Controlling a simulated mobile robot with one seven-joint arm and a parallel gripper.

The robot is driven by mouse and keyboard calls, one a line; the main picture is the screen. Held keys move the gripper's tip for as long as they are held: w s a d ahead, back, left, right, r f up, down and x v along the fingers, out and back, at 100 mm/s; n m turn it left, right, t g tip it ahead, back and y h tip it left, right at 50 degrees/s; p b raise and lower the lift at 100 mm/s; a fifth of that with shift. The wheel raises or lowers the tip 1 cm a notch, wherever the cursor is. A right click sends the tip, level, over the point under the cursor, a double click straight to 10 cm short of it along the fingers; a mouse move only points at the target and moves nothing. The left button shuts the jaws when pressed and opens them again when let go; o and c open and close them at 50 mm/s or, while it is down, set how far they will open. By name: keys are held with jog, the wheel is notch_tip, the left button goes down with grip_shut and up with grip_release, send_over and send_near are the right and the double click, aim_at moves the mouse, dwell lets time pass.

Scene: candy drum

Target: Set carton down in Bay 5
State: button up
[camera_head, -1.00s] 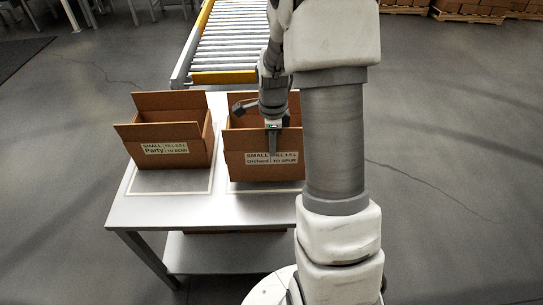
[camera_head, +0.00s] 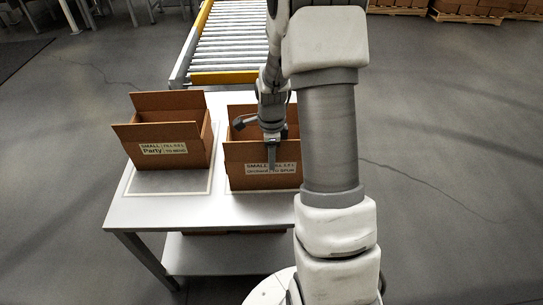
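An open-topped brown carton (camera_head: 240,153) with a "SMALL" label, its second line hard to read, is at the right of the grey table (camera_head: 190,212). My gripper (camera_head: 272,158) is over its front wall, with one finger in front of the wall beside the label; the other finger is hidden. It appears shut on this wall, since carton and gripper moved together. The carton's bottom edge is at or just above the tabletop, inside a pale outlined bay (camera_head: 235,193); I cannot tell whether it touches. No bay number is readable.
Another open carton (camera_head: 165,160), labelled "SMALL Party", stands in the outlined bay (camera_head: 168,193) to the left, with a narrow gap between. A roller conveyor (camera_head: 232,42) with a yellow end lies behind the table. My arm hides the table's right side.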

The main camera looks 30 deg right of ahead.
notch_tip(320, 180, up, 12)
jog(key=shift+s+a+r+p, duration=0.1)
jog(key=shift+s+p, duration=0.05)
jog(key=shift+p, duration=0.8)
jog(key=s+a+r+n+t+p, duration=0.2)
jog(key=s+a+r+n, duration=0.5)
jog(key=s+r+n, duration=0.2)
jog(key=s+a+r+n+t+p, duration=0.2)
jog(key=s+a+r+n, duration=0.4)
jog(key=n, duration=0.8)
jog(key=shift+s+a+r+t, duration=0.4)
jog(key=shift+s+r+t, duration=0.2)
jog(key=shift+s+r, duration=1.4)
